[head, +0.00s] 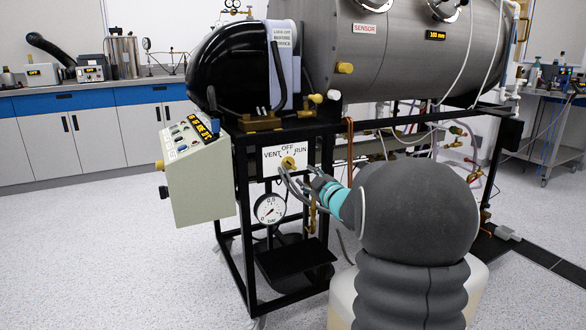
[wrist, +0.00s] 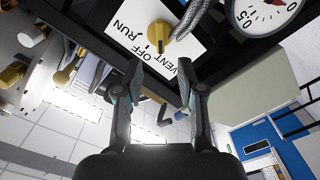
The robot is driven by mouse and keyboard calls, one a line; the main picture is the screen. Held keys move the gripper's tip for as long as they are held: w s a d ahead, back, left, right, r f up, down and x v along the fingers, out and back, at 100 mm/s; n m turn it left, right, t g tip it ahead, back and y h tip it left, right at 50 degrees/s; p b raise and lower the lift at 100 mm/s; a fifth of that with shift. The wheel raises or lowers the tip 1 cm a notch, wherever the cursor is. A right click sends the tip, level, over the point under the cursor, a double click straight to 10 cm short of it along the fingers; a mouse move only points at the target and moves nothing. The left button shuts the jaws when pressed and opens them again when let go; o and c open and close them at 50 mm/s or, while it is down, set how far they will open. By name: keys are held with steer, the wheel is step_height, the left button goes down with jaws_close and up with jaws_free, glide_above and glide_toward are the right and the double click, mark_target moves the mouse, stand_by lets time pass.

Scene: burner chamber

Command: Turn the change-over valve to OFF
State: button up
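The change-over valve is a yellow knob (head: 289,162) on a white plate (head: 270,169) lettered VENT, OFF and RUN, on the black frame. In the wrist view the knob (wrist: 157,33) shows a dark pointer line aimed at the lettering, seemingly between VENT and OFF; the exact setting is hard to tell. My gripper (wrist: 161,73) is open and empty. Its two fingertips are spread apart in front of the plate, below the knob in the picture, and partly cover the lettering. In the head view my gripper (head: 303,178) is just right of and below the knob.
A round gauge (head: 270,208) hangs below the plate, and it shows in the wrist view (wrist: 262,12). Grey hoses run close to the knob. A control box (head: 195,172) juts out at left. The large steel chamber (head: 400,55) is above. Open floor lies at left.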

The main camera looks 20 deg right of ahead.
mark_target(292, 166)
steer(key=w, duration=0.9)
steer(key=shift+w+a, duration=0.15)
steer(key=shift+a, duration=0.05)
steer(key=shift+p, duration=0.3)
jaws_close()
